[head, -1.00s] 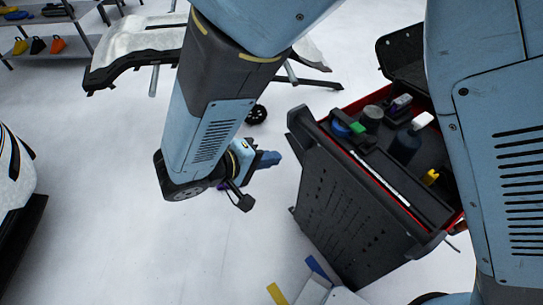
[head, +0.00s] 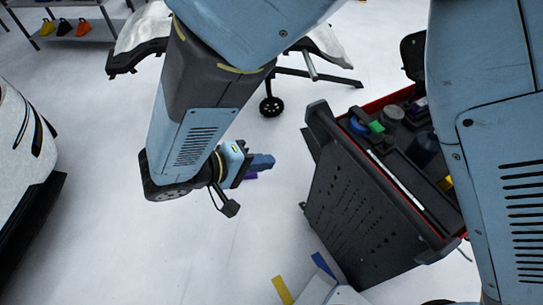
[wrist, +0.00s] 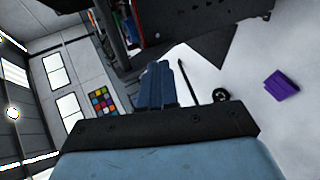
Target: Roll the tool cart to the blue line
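The tool cart (head: 365,215) is a black cabinet with red trim and a perforated side panel, standing at the right in the head view. A short blue line (head: 323,265) lies on the floor close to the cart's near lower edge. My gripper (head: 263,162) is left of the cart, apart from it, with its blue fingers together and nothing seen between them. The fingers also show in the wrist view (wrist: 160,84). My arm hides the cart's right part.
A yellow strip (head: 283,290) lies left of the blue line. A purple block (wrist: 282,84) is on the floor near my gripper. A wheeled stand (head: 315,75) is behind, and a white car body (head: 20,150) at left.

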